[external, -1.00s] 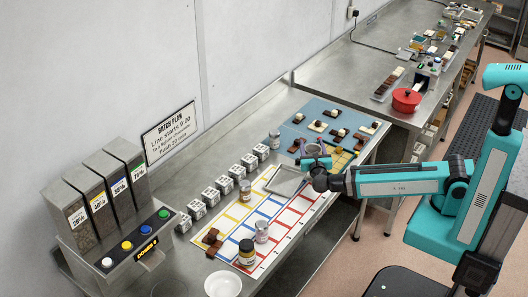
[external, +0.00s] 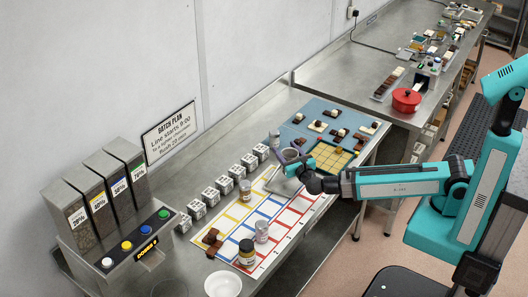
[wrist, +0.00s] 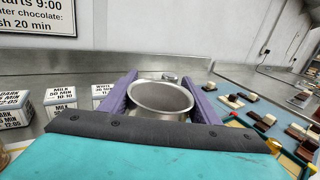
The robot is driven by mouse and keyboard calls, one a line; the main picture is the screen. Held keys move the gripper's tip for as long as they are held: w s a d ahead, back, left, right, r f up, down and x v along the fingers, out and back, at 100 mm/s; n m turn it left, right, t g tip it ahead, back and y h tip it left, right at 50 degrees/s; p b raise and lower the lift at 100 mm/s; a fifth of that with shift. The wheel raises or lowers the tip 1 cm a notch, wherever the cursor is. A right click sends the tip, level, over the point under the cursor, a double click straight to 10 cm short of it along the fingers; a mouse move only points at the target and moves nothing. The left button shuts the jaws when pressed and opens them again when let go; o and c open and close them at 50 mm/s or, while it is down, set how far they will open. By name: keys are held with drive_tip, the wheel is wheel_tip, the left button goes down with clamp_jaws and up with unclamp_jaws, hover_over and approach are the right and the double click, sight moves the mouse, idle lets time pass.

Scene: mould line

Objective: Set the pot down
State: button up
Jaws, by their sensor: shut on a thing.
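A grey metal pot (wrist: 160,97) with an open top sits upright between the two purple fingers of my gripper (wrist: 159,80) in the wrist view. My gripper is shut on it. The pot shows small in the external view (external: 291,154), with my gripper (external: 293,163) around it, over the area by a grey metal tray (external: 277,186). The pot's inside looks empty. Its underside is hidden, so I cannot tell whether it touches anything.
A yellow-celled mould (external: 333,157) and chocolate pieces on a blue mat (external: 335,118) lie to the right. A row of labelled white cubes (external: 223,183) stands to the left. A coloured grid sheet (external: 245,210) lies in front.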

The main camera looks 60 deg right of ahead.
drive_tip(key=w+a+r+n+g+y+b, duration=0.1)
drive_tip(key=a+n+y+b, duration=0.6)
drive_tip(key=a, duration=1.1)
drive_tip(key=w+a+r+n+g+y+b, duration=0.2)
drive_tip(key=a+n+y+b, duration=0.5)
drive_tip(key=a+y, duration=0.9)
drive_tip(key=a+n+g, duration=0.1)
drive_tip(key=a+n, duration=0.1)
drive_tip(key=a, duration=0.1)
drive_tip(key=shift+a+g, duration=0.25)
drive_tip(key=shift+g, duration=0.05)
drive_tip(key=shift+s+r, duration=0.1)
drive_tip(key=shift+f, duration=2)
drive_tip(key=shift+f, duration=0.1)
drive_tip(key=shift+f+b, duration=0.5)
drive_tip(key=shift+f, duration=1.4)
